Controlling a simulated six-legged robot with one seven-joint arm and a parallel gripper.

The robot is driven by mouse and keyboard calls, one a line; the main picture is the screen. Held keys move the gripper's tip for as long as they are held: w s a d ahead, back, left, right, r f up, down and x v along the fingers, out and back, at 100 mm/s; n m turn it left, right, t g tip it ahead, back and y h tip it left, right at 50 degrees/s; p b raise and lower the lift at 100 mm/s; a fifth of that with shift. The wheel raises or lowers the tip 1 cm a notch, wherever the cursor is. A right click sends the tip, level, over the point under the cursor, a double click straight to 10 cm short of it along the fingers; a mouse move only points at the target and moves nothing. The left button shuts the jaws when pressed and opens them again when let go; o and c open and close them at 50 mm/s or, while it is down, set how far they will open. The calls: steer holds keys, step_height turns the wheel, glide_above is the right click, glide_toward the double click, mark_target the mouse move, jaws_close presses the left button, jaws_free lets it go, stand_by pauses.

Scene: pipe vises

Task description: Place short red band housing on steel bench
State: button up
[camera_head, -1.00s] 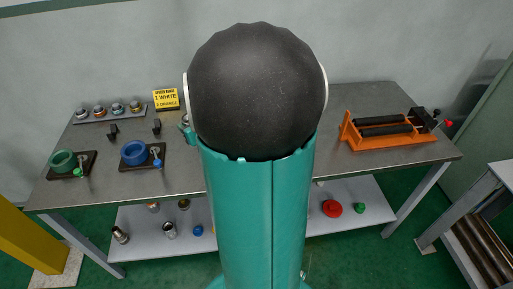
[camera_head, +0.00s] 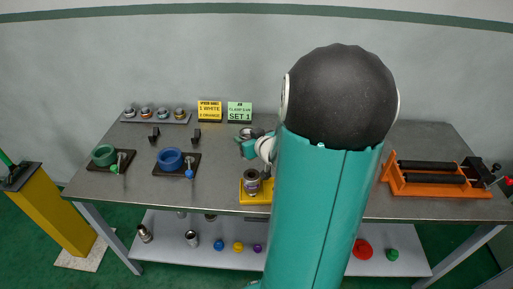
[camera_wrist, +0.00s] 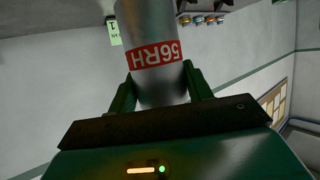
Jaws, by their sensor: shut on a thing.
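A grey metal housing (camera_wrist: 157,88) with a red band (camera_wrist: 155,53) marked 56RH, upside down in the picture, is between the two green fingers of my gripper (camera_wrist: 161,84) in the wrist view. The gripper is shut on it. The housing's far end runs out of the top of that view. In the head view my teal gripper (camera_head: 249,149) is over the middle of the steel bench (camera_head: 225,172), partly hidden by my arm. The housing cannot be made out clearly there, and neither can its gap to the bench.
A yellow block (camera_head: 257,197) with a metal part on it stands at the front edge. A blue ring fixture (camera_head: 169,159) and a green one (camera_head: 104,155) stand left; an orange roller stand (camera_head: 436,188) stands right. A fittings rack (camera_head: 155,118) and sign cards (camera_head: 239,111) stand behind.

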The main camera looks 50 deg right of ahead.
steer(key=shift+w+d+f, duration=0.75)
steer(key=shift+d+f, duration=0.4)
steer(key=shift+f, duration=0.55)
steer(key=shift+w+d+f, duration=0.8)
steer(key=shift+d+f, duration=0.3)
steer(key=shift+f, duration=0.65)
steer(key=shift+w+d+f, duration=0.75)
steer(key=shift+d+f, duration=0.4)
steer(key=shift+f, duration=0.55)
steer(key=shift+f, duration=0.2)
steer(key=o, duration=1.3)
